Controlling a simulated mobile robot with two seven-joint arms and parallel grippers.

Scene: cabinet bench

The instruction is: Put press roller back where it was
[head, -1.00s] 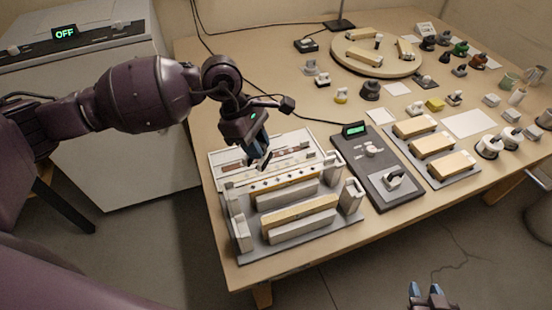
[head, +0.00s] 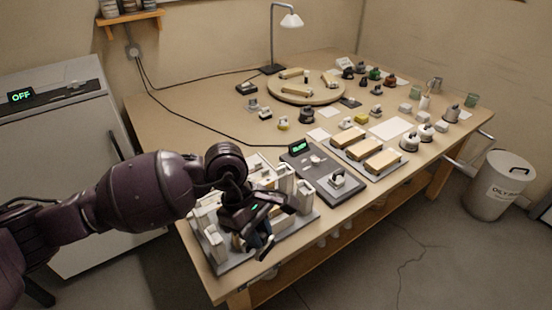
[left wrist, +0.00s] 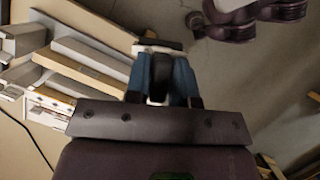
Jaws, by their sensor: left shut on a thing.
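My left gripper (head: 262,246) is at the near-left corner of the bench, over the front edge of a grey fixture (head: 300,222) holding pale blocks and wooden bars. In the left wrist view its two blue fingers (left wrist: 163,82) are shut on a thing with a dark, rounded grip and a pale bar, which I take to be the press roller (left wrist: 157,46). Most of it is hidden by the fingers, and in the head view I cannot make it out. The fixture's bars show at the left of the wrist view. My right gripper is not in view.
A dark board (head: 325,189) with a lit display and a pale block-like tool (head: 338,179) lies right of the fixture. Wooden blocks (head: 382,159) sit on a grey tray beyond. A round turntable (head: 308,92) stands at the back. The floor in front is clear.

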